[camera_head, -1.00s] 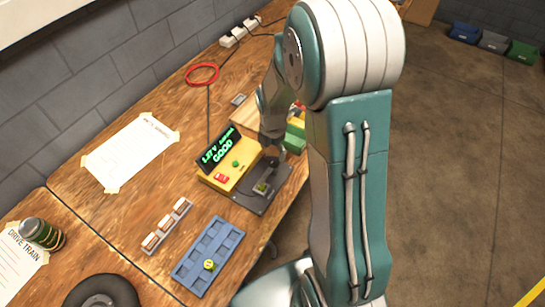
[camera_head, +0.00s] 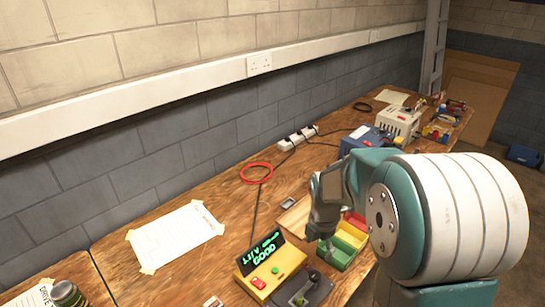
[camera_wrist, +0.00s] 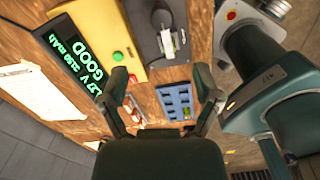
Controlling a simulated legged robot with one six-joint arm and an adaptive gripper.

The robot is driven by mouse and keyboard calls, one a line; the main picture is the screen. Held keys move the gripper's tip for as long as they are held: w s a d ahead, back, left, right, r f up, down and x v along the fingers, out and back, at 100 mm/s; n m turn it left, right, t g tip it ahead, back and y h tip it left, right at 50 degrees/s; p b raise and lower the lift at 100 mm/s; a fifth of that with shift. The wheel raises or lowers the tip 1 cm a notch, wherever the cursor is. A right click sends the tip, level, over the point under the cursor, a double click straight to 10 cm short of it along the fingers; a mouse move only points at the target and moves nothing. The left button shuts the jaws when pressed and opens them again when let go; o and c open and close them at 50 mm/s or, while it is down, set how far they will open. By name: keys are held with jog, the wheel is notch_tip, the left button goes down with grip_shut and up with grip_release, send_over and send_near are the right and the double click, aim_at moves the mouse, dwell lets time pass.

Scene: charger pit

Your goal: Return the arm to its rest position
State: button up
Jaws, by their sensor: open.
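My gripper (camera_wrist: 162,82) is open and empty in the wrist view, its two fingers spread above the bench. In the head view my gripper (camera_head: 327,246) hangs near the colored bins, to the right of the yellow tester (camera_head: 258,282); its fingertips are small there. My arm bends down from the right side of the head view. The tester's display (camera_head: 262,251) shows green text with the word GOOD. It also shows in the wrist view (camera_wrist: 70,55). A small item sits on the dark pad (camera_wrist: 155,20) beside the tester.
Green (camera_head: 336,256), yellow and red bins stand close to my gripper. A blue tray (camera_wrist: 180,93) lies on the bench. A red ring (camera_head: 257,173), a taped sheet (camera_head: 175,237), a power strip (camera_head: 298,138) and boxed equipment (camera_head: 398,124) are farther along. A wall runs behind the bench.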

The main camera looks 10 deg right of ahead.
jog(key=s+a+r+m+t, duration=0.2)
jog(key=s+r+m, duration=0.6)
jog(key=m, duration=0.3)
jog(key=s+a+r+m+t, duration=0.3)
jog(key=s+r+m, duration=0.5)
jog(key=s+m, duration=0.2)
jog(key=shift+s+a+m+t, duration=0.2)
jog(key=shift+m+t, duration=0.1)
jog(key=shift+m, duration=0.7)
